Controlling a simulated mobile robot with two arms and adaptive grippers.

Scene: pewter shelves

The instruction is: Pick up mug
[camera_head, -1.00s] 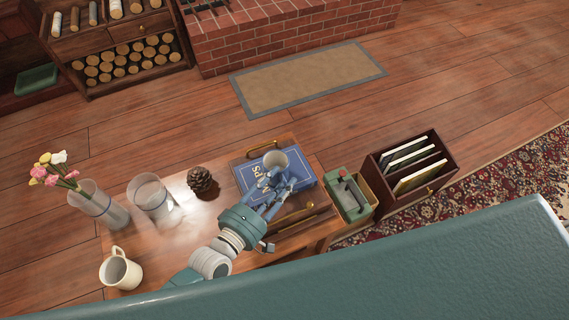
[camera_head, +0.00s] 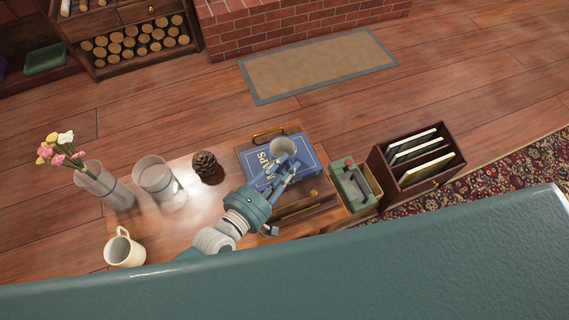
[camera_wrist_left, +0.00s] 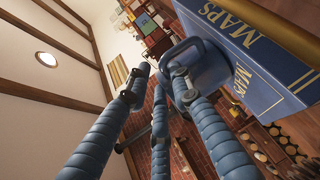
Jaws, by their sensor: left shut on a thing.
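A small mug, grey-blue outside and pale inside, shows in the head view (camera_head: 284,148) over the blue MAPS book (camera_head: 249,164). In the left wrist view the mug (camera_wrist_left: 208,68) shows its handle toward the fingers, close to the book (camera_wrist_left: 262,92). I cannot tell whether it touches the book. My left gripper (camera_head: 279,171) is shut on the mug at its handle side; its blue fingers also fill the left wrist view (camera_wrist_left: 163,80). A second, cream mug (camera_head: 124,251) stands upright at the table's left front. My right gripper is out of view.
The wooden table (camera_head: 190,217) also holds a pine cone (camera_head: 206,167), a glass vase (camera_head: 155,178) and a flower vase (camera_head: 106,188). A green-topped box (camera_head: 352,184) and a file crate (camera_head: 414,164) stand to the right. Open floor lies behind.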

